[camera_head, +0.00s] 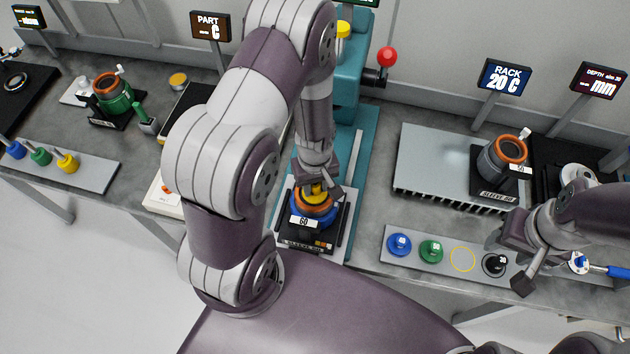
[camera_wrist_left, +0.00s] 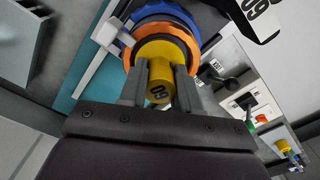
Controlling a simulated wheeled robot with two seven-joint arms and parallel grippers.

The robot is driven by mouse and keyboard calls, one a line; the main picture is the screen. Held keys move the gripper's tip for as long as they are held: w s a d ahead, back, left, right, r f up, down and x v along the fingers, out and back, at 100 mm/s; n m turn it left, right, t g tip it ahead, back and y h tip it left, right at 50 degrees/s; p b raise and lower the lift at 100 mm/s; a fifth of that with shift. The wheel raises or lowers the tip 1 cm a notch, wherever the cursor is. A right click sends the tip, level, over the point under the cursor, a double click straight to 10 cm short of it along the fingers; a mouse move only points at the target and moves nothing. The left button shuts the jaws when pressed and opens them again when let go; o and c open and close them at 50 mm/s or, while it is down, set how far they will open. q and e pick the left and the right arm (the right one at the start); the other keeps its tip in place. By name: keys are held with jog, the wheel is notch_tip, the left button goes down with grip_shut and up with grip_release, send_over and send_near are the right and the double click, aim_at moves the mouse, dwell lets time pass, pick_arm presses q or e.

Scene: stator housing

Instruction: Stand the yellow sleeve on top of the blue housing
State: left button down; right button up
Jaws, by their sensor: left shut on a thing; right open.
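The yellow sleeve (camera_head: 313,189) is held between the fingers of my left gripper (camera_head: 317,187). In the left wrist view the sleeve (camera_wrist_left: 162,66) shows a "60" mark and sits between both fingers. The blue housing (camera_head: 312,221) with an orange ring on top stands on a black base below the gripper. In the left wrist view the blue housing (camera_wrist_left: 165,11) and its orange ring (camera_wrist_left: 133,44) lie right behind the sleeve. The sleeve is over the ring's middle; I cannot tell whether it touches. My right gripper (camera_head: 508,262) is open and empty near the right-hand plug rack.
The plug rack (camera_head: 379,245) holds blue, green and black pieces, with an empty yellow-ringed spot. A teal press (camera_head: 349,75) with a red knob (camera_head: 387,57) stands behind the housing. A finned grey plate (camera_head: 437,160) and a dark housing (camera_head: 494,164) are to the right.

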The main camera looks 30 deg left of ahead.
pick_arm(q)
jog(key=shift+a+f, duration=0.1)
jog(key=c, duration=0.8)
grip_release()
jog(key=shift+s, duration=0.15)
jog(key=s+r+m, duration=0.1)
jog(key=r+m, duration=0.2)
jog(key=r, duration=0.2)
jog(key=s+d+r+m+t+b, duration=0.1)
jog(key=r+m, duration=0.2)
jog(key=r, duration=0.2)
jog(key=s+d+r+m+b, duration=0.1)
jog(key=s+r+m, duration=0.1)
jog(key=r, duration=0.4)
jog(key=shift+s+d+m, duration=0.1)
jog(key=shift+d+m, duration=0.15)
jog(key=shift+m, duration=0.35)
